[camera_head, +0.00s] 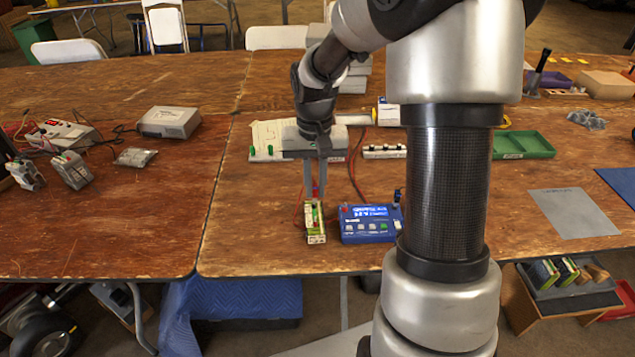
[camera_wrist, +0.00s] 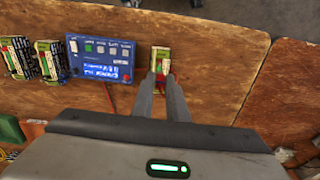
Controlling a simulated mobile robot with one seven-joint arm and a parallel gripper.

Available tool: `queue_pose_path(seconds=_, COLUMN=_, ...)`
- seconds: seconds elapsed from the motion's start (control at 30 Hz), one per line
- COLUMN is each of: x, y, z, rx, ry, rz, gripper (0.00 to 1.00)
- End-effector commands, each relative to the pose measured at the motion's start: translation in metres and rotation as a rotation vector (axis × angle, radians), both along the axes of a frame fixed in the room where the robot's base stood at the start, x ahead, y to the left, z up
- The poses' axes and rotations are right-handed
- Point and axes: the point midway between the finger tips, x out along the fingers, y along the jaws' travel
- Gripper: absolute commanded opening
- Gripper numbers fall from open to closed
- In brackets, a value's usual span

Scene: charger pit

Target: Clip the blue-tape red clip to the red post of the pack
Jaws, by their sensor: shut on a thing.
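The pack (camera_head: 316,232), a small green and pale block, stands on the table left of the blue charger (camera_head: 370,224). My gripper (camera_head: 316,196) points down directly over the pack and is shut on a small red clip (camera_head: 316,188). In the wrist view, my gripper (camera_wrist: 161,77) has red between and beside its fingertips, at the near end of the pack (camera_wrist: 160,55). The blue tape is too small to make out clearly. The red post is hidden by the fingers, and I cannot tell whether the clip touches it.
Two similar packs (camera_wrist: 31,60) stand beside the charger in the wrist view. Red leads run near the charger. A green tray (camera_head: 523,146) and grey mat (camera_head: 574,213) lie to the right. Another charger (camera_head: 62,136) is at left. The table's front edge is close to the pack.

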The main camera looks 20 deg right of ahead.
Motion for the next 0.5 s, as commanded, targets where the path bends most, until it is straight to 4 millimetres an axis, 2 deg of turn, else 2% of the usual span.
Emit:
queue_pose_path(seconds=0.27, x=0.000, y=0.000, z=-0.001, rx=0.000, ry=0.000, rz=0.000, gripper=0.01)
queue_pose_path(seconds=0.5, x=0.000, y=0.000, z=-0.010, rx=0.000, ry=0.001, rz=0.001, gripper=0.01)
